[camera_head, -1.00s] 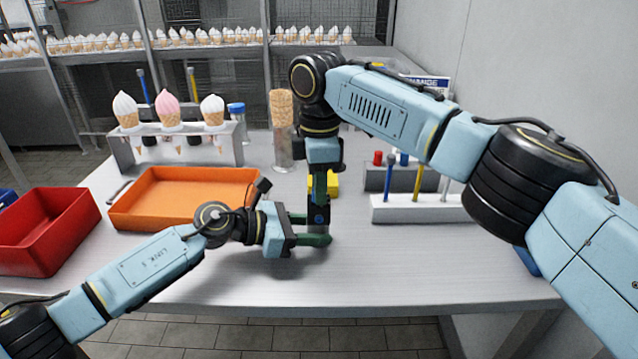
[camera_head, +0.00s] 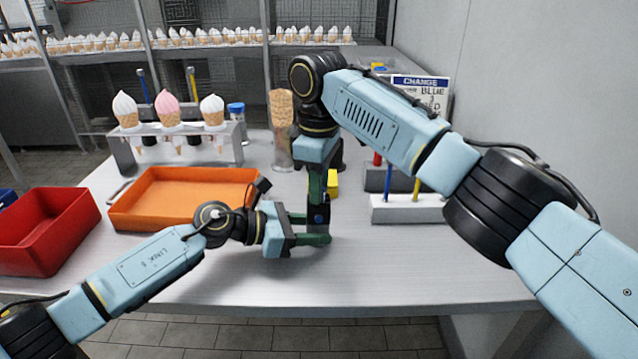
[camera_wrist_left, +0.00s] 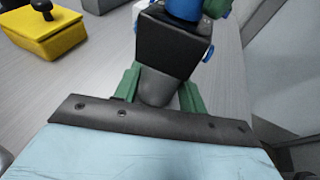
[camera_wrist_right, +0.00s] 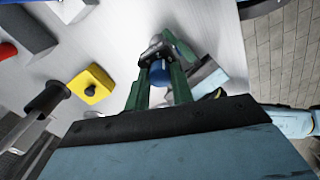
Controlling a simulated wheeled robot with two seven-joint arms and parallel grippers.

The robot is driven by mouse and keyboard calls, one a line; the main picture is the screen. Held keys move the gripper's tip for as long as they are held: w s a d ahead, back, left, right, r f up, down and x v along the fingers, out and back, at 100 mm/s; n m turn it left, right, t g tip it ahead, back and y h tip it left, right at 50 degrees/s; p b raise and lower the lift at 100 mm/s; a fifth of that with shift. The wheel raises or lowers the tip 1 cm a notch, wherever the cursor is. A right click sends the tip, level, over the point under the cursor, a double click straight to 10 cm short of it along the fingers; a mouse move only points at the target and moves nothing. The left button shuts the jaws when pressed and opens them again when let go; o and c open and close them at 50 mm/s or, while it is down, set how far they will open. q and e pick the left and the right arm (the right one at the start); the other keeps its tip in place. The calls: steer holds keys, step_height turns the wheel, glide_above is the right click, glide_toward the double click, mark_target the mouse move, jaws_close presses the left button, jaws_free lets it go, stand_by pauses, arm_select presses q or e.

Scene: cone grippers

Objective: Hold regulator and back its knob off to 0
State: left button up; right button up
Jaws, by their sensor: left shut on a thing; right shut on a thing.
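The regulator has a dark boxy body (camera_wrist_left: 170,40) with a grey rounded part (camera_wrist_left: 160,86) between my left fingers in the left wrist view. Its blue knob (camera_wrist_left: 184,8) is at the top edge there and also shows in the right wrist view (camera_wrist_right: 160,73). My left gripper (camera_head: 318,231) is shut on the regulator body, just above the front middle of the table. My right gripper (camera_head: 319,203) points down from above and is shut on the knob. The fingers hide most of the regulator in the head view, and no scale reading is legible.
A yellow block (camera_head: 333,183) with a black knob stands behind the grippers. An orange tray (camera_head: 125,213) and red bin (camera_head: 50,262) are at left, a cone rack (camera_head: 125,150) behind. A white holder (camera_head: 408,209) is at right. The table front is clear.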

steer(key=shift+m, duration=2.2)
steer(key=o, duration=1)
steer(key=shift+r, duration=0.1)
step_height(320, 180, up, 12)
steer(key=shift+w, duration=0.1)
